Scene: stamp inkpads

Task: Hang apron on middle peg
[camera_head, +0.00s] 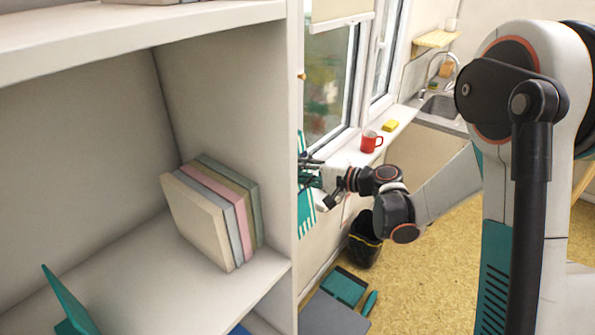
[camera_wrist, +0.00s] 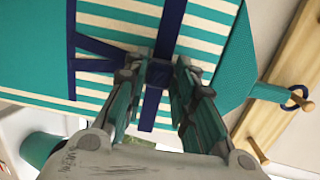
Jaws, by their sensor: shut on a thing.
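The apron (camera_wrist: 120,35) is teal with cream stripes and navy straps. It fills the upper part of the wrist view. In the head view the apron (camera_head: 306,215) shows only partly, beside the shelf's edge. My gripper (camera_wrist: 160,73) is shut on the apron where navy straps cross; in the head view my gripper (camera_head: 312,172) is beside the window wall. A navy loop (camera_wrist: 297,97) at the apron's corner overlaps a wooden peg (camera_wrist: 270,92) on the peg rail (camera_wrist: 285,65). I cannot tell for certain whether the loop is around it. Another peg (camera_wrist: 257,150) is bare.
A white shelf unit (camera_head: 294,120) stands close on the left, with several pastel books (camera_head: 215,210). A black bin (camera_head: 364,245) stands below. Yellowish floor at the right is open.

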